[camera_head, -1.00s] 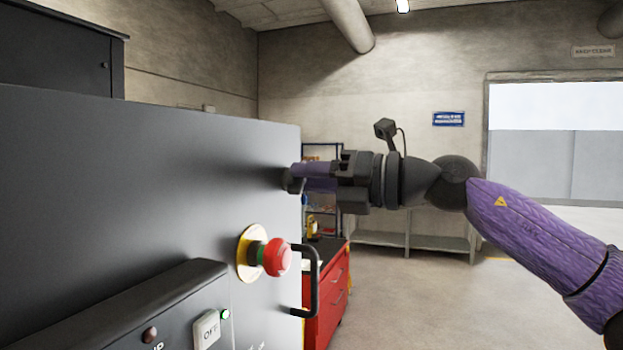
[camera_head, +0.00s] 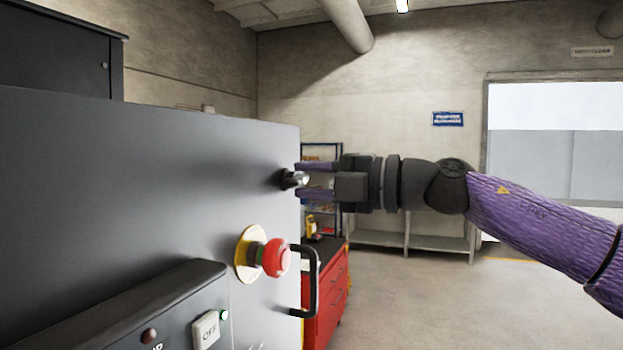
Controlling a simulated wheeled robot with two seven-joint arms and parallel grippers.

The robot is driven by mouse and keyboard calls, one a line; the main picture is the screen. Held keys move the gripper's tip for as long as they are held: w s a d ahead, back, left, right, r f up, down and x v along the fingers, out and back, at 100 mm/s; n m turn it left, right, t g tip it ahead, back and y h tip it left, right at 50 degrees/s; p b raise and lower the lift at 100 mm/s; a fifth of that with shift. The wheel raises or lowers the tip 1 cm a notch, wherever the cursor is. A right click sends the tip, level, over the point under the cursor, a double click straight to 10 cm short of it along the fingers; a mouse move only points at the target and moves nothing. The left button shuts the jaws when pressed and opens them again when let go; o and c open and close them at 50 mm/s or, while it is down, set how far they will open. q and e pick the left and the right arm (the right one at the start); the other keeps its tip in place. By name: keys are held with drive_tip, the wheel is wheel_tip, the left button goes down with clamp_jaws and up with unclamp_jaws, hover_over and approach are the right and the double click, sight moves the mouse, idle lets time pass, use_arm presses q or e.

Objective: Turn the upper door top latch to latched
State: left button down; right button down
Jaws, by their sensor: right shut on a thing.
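The upper door (camera_head: 150,180) is a large dark grey panel filling the left of the view. The top latch (camera_head: 289,179) is a small dark knob with a lighter tip, on the door face near its right edge. My right gripper (camera_head: 304,179) reaches in from the right. Its two purple fingers are one above the other, shut on the latch, which partly hides between them. The latch's exact angle is hard to read. My left gripper is not in view.
A red emergency stop button (camera_head: 276,257) on a yellow ring and a black door handle (camera_head: 311,282) stick out below the latch. A control panel with an OFF switch (camera_head: 207,330) is at lower left. A red tool cabinet (camera_head: 325,295) stands behind. Floor to the right is clear.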

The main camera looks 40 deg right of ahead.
drive_tip(key=shift+m, duration=0.5)
drive_tip(key=shift+c, duration=2.2)
unclamp_jaws()
drive_tip(key=shift+s+d+f, duration=0.1)
drive_tip(key=shift+s, duration=0.1)
drive_tip(key=b+v, duration=0.6)
drive_tip(key=v, duration=0.3)
drive_tip(key=shift+s, duration=0.25)
drive_tip(key=shift+d, duration=0.2)
